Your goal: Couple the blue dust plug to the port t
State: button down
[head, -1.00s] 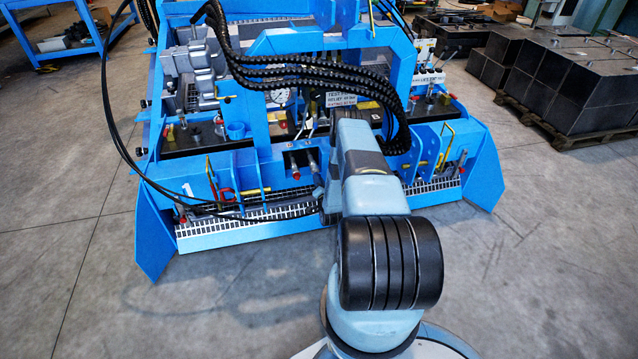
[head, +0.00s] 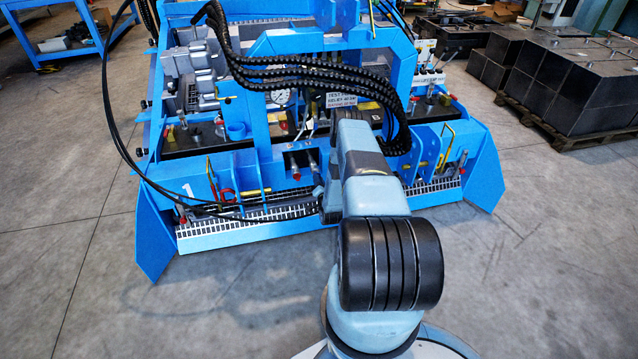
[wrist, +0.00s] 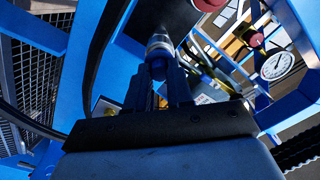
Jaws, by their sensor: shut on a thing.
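In the wrist view my gripper (wrist: 164,80) has its dark fingers closed on a small blue piece, which I take to be the blue dust plug (wrist: 158,68). Just beyond it, in line with it, is a silver fitting with a bluish end (wrist: 159,44). Whether the plug and the fitting touch or are apart I cannot tell. No label t is readable, so I cannot tell if this fitting is port t. In the head view my arm hides the gripper and the plug.
The blue machine frame (head: 270,47) surrounds the work area. Black ribbed hoses (head: 300,83) arch over its front. A red cap (wrist: 207,4) and a dial gauge (wrist: 277,65) are near the gripper. Grey floor is clear in front.

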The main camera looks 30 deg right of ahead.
jog(key=shift+w+d, duration=0.2)
jog(key=shift+w, duration=0.5)
jog(key=c, duration=0.9)
grip_release()
jog(key=v, duration=1.3)
jog(key=shift+s+a, duration=0.1)
jog(key=shift+s, duration=0.25)
